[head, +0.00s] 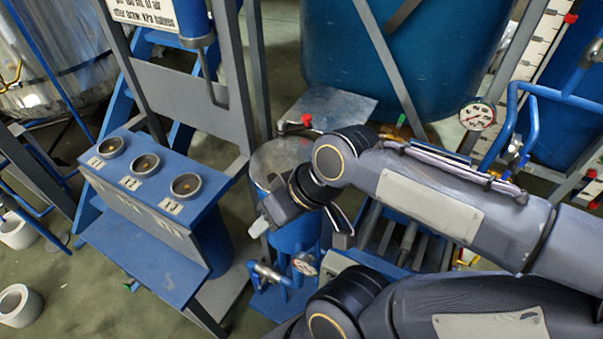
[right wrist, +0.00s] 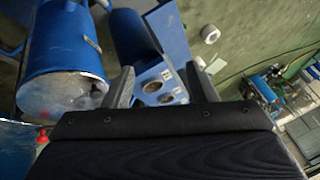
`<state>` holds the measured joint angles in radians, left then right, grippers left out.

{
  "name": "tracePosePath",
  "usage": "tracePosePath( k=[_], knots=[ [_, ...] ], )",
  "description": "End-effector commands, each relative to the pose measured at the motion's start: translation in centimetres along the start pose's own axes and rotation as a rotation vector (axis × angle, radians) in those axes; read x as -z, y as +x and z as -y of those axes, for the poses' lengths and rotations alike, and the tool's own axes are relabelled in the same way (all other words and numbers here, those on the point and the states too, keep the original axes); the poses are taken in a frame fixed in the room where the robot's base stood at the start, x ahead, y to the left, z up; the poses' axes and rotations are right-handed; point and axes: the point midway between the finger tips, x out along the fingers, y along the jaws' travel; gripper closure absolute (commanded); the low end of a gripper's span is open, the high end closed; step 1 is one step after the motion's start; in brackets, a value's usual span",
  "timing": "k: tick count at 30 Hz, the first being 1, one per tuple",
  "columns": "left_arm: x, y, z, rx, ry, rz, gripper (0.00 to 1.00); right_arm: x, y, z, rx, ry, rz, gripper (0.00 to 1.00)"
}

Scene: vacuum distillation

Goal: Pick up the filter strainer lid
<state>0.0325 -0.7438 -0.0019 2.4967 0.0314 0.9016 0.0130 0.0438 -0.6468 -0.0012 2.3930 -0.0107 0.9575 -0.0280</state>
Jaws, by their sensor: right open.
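The filter strainer lid (head: 277,160) appears to be the round grey metal disc on top of a blue cylindrical body in the head view. My right arm and wrist hide part of its right side. In the right wrist view a similar grey round top (right wrist: 62,95) sits on a blue cylinder, left of my fingers. My right gripper (head: 300,228) is open, just in front of the disc in the head view. Its two fingers (right wrist: 160,87) stand apart in the right wrist view with nothing held between them. My left gripper is not in view.
A blue panel (head: 135,215) with three round gauges stands left of the gripper. A red-handled valve (head: 306,120) is close behind the disc. Blue pipework with a small gauge (head: 304,264) lies below. A large blue tank (head: 400,50) and grey frame posts stand behind.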

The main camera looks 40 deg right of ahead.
Motion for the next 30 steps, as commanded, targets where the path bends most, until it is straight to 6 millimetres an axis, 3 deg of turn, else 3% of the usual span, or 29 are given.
tracePosePath(
  k=[9,15,20,30],
  knots=[
    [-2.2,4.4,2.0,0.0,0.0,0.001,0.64,10.6,3.6,-8.3,-0.182,-0.257,0.304,0.48],
    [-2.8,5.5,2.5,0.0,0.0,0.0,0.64,14.6,6.1,-12.0,-0.243,-0.344,0.441,0.48],
    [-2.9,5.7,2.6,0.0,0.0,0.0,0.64,15.2,7.2,-13.1,-0.257,-0.364,0.478,0.48],
    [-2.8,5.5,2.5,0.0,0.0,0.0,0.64,13.4,10.6,-14.4,-0.256,-0.364,0.48,0.48]
  ],
)
